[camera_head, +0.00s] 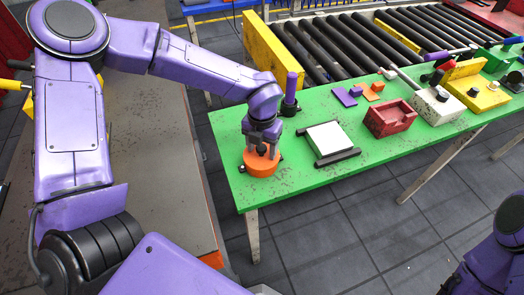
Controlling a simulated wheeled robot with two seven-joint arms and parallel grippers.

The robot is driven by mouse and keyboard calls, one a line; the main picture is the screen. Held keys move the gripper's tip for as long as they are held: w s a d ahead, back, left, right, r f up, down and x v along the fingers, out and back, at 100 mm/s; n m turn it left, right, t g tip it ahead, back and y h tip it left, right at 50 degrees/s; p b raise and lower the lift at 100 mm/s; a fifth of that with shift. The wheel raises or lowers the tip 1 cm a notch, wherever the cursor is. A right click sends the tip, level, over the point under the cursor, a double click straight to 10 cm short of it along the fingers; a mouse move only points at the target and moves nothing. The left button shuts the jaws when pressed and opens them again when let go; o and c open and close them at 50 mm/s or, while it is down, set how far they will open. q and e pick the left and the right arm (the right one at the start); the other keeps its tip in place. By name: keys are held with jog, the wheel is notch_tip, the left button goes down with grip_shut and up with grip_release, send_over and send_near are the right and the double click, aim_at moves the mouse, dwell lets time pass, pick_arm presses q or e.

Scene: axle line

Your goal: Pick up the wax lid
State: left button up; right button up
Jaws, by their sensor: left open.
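An orange round tin-like thing (259,168), which I take to bear the wax lid, sits at the near left corner of the green table (229,140). A dark knob shows at its top. My left gripper (262,152) points down right over it, with its open fingers about the knob. I cannot tell whether the fingers touch it, and the gripper hides part of the top. Only a purple part of my right arm shows at the lower right; its gripper is out of view.
Right of the tin are a white plate (324,138) with dark bars, a red box (390,118), a white block (437,105) and a yellow block (478,93). A purple post (291,88) stands behind the gripper. A roller conveyor (345,45) runs behind the table.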

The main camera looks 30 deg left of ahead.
pick_arm(q)
jog(key=shift+s, duration=0.35)
jog(key=shift+s+r, duration=0.15)
jog(key=c, duration=1.2)
jog(key=shift+o, duration=0.2)
